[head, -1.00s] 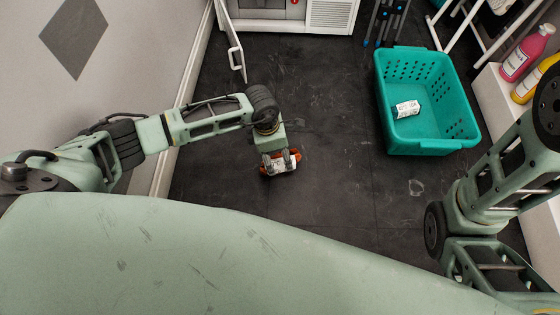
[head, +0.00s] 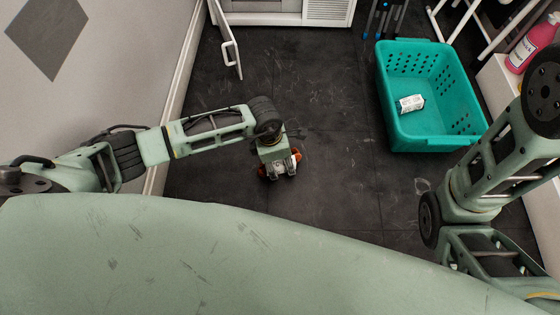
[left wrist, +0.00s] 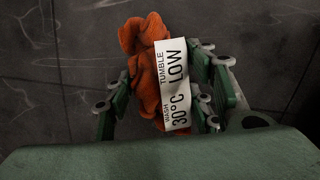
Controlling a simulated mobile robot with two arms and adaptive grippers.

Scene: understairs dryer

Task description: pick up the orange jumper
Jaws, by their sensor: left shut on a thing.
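The orange jumper (left wrist: 147,75) is bunched up between the fingers of my left gripper (left wrist: 162,98) in the left wrist view. A white care label on it reads "wash 30°C, tumble low". In the head view my left gripper (head: 280,170) points down over the dark floor, left of centre. Small orange parts of the jumper (head: 296,156) show at its sides, and the gripper hides the rest. The gripper is shut on the jumper. I cannot tell whether the jumper touches the floor. My right arm is at the right edge, with its gripper out of view.
A teal basket (head: 436,143) with a small white labelled item (head: 411,103) inside stands on the floor at right. A white cabinet with an open door (head: 231,50) is at the top. Bottles (head: 530,50) stand on a ledge at far right. The middle floor is clear.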

